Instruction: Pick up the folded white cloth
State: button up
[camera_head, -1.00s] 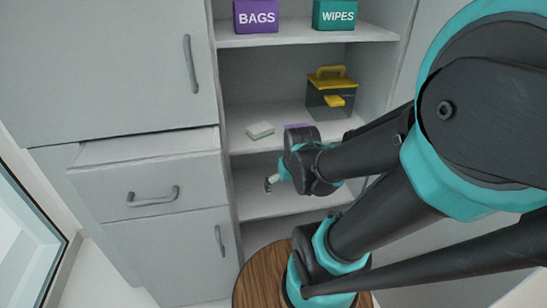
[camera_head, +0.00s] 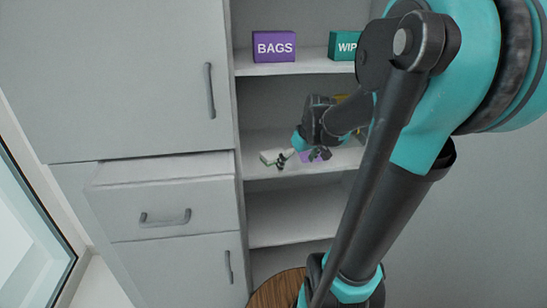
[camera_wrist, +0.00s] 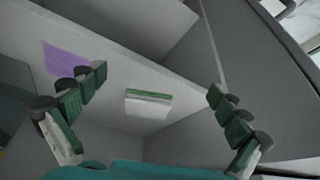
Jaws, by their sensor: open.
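The folded white cloth (camera_head: 271,157) lies on the middle shelf of the open cabinet, near its left side and front edge. It is a small flat white block with a green band, which also shows in the wrist view (camera_wrist: 148,104). My gripper (camera_head: 297,161) is at shelf height, just right of the cloth in the head view. In the wrist view my gripper (camera_wrist: 157,82) has its fingers spread wide, with the cloth seen between them. Nothing is held, and the cloth appears apart from the fingers.
A flat purple item (camera_wrist: 66,58) lies on the same shelf beside the cloth. A purple BAGS box (camera_head: 274,46) and a teal WIPES box (camera_head: 342,46) stand on the shelf above. A drawer (camera_head: 165,212) at left is slightly open. The shelf below (camera_head: 290,217) looks empty.

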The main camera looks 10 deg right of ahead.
send_over(274, 153)
jog(key=s+d, duration=0.1)
jog(key=s, duration=0.2)
jog(key=shift+w+d+r, duration=0.15)
jog(key=shift+r, duration=0.3)
jog(key=x, duration=0.4)
jog(key=shift+w+r, duration=0.1)
jog(key=shift+w, duration=0.25)
jog(key=shift+w+a+f, duration=0.15)
jog(key=shift+a+f, duration=0.15)
jog(key=shift+f, duration=0.3)
jog(key=c, duration=1.1)
jog(key=shift+o, duration=0.2)
jog(key=shift+r, duration=0.15)
